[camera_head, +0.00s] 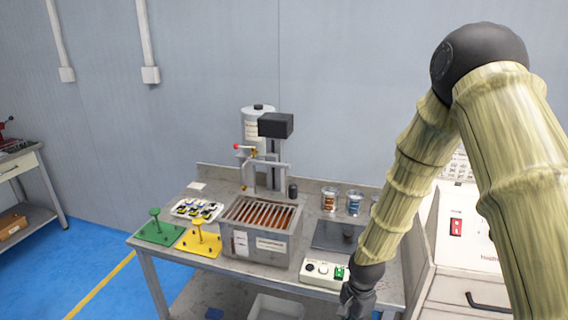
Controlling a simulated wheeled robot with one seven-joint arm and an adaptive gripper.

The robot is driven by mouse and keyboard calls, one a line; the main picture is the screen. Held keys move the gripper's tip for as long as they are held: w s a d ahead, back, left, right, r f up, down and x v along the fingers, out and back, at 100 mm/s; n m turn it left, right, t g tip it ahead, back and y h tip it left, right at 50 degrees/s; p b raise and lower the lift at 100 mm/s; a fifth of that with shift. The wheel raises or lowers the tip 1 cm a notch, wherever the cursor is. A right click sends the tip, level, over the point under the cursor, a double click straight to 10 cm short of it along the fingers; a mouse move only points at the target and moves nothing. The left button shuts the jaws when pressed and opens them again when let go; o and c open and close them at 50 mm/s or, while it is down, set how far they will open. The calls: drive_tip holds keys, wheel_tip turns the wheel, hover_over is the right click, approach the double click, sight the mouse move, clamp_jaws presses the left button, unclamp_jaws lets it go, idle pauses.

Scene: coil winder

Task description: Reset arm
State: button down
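My arm comes down from the upper right of the head view, bent at a black joint. My gripper (357,298) is dark and points down at the front right edge of the metal workbench (178,257). It is small and partly cut off by the bottom of the picture, so its fingers cannot be made out. It overlaps the picture just right of a white control box (324,273) with a green switch. I cannot tell whether it touches anything.
The bench holds a grey slotted box (262,244), a green stand (158,231), a yellow stand (199,243), a white parts tray (197,210), a dispenser (257,124) and two jars (329,199). A white machine (455,226) stands right. Blue floor (75,262) is clear at left.

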drive_tip(key=s+d+f+n, duration=0.1)
drive_tip(key=s+f+n, duration=0.3)
drive_tip(key=s, duration=0.6)
drive_tip(key=s+d+f+n, duration=0.2)
drive_tip(key=s+f+n, duration=0.2)
drive_tip(key=s+f, duration=0.3)
drive_tip(key=s+d+f+n, duration=0.1)
drive_tip(key=s+f+n, duration=0.3)
drive_tip(key=s, duration=0.9)
drive_tip(key=shift+s+d+f+h, duration=0.2)
drive_tip(key=shift+f+h, duration=0.2)
drive_tip(key=shift+f, duration=0.4)
